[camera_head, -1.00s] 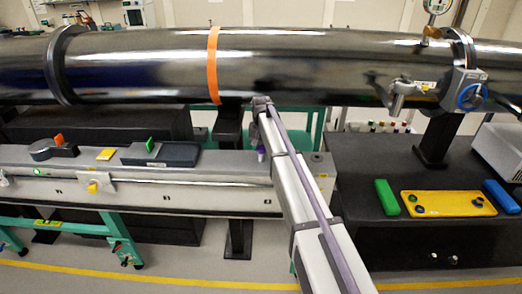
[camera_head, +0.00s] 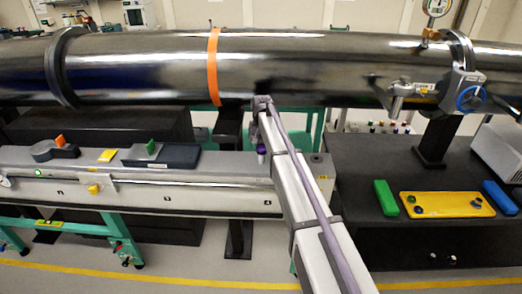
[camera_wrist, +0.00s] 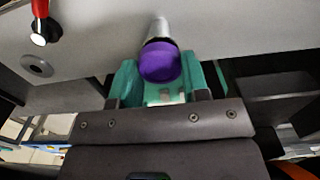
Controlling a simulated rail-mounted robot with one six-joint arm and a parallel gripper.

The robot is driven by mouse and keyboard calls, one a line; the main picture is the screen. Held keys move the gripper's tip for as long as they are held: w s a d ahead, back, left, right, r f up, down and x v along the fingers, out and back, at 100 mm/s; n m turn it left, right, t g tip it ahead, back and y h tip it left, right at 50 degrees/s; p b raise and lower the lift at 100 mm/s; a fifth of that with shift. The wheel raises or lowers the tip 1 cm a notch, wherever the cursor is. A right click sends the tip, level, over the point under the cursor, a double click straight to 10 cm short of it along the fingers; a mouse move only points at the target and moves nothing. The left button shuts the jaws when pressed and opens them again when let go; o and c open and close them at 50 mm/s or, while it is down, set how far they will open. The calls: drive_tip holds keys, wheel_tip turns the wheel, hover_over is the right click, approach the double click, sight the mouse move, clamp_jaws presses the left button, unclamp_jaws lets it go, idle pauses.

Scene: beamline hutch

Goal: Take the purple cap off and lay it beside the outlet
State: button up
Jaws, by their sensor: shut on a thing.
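The purple cap (camera_wrist: 160,62) is between the two teal fingers of my gripper (camera_wrist: 160,76) in the wrist view, and the gripper is shut on it. A pale grey tube (camera_wrist: 158,27), which looks like the outlet, shows directly behind the cap and in line with it. I cannot tell whether the cap is still seated on it or apart. In the head view the purple cap (camera_head: 261,149) is a small spot beside my arm, at the right part of the long grey bench. My fingers are hard to make out there.
The grey bench (camera_head: 150,190) carries a dark block with a green tab (camera_head: 165,154) and a yellow piece (camera_head: 107,155). A large dark pipe (camera_head: 300,65) runs above. A black table (camera_head: 350,170) at right holds a yellow tray (camera_head: 447,204). A red-handled part (camera_wrist: 40,22) is near, upper left.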

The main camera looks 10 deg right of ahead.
sight(262, 146)
drive_tip(key=shift+r+p, duration=0.3)
drive_tip(key=shift+r, duration=0.1)
wheel_tip(262, 146, up, 5)
drive_tip(key=p, duration=0.5)
idle(0.4)
